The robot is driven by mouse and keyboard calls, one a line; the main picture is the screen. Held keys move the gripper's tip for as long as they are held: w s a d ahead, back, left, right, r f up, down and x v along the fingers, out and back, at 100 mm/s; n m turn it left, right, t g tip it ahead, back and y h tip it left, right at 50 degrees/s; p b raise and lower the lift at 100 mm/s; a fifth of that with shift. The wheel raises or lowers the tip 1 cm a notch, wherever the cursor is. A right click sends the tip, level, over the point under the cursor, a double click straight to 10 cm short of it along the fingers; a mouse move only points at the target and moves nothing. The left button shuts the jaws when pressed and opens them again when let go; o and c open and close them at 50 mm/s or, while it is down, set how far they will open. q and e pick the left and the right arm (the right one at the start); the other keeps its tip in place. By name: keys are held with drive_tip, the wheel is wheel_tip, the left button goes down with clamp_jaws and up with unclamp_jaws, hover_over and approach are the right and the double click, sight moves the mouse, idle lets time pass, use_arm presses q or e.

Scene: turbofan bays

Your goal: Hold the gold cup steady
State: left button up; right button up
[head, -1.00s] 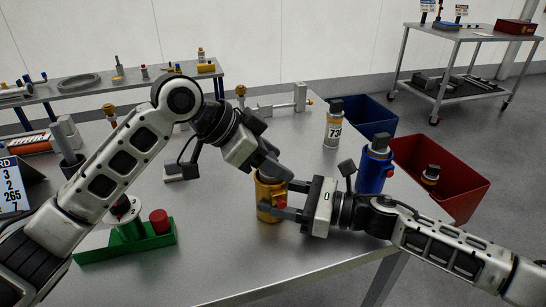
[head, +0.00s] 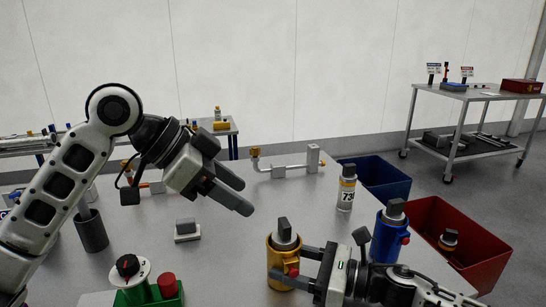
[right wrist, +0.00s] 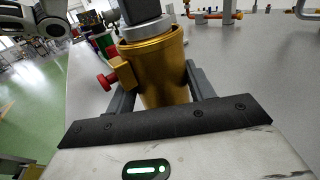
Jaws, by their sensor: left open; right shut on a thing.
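The gold cup (head: 281,262) stands on the table near its front edge, with a grey, dark-topped part (head: 284,234) sitting in its mouth. It has a red knob on its side. My right gripper (head: 300,268) is shut on the gold cup from the right. In the right wrist view the gold cup (right wrist: 158,68) sits between the two fingers, one on each side. My left gripper (head: 240,194) is open and empty, in the air above and to the left of the cup, apart from it.
A red bin (head: 478,240) and a blue bin (head: 384,178) are beyond the table's right edge. A green holder (head: 150,296) is at front left. The table's middle is fairly clear.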

drive_tip(key=o, duration=1.2)
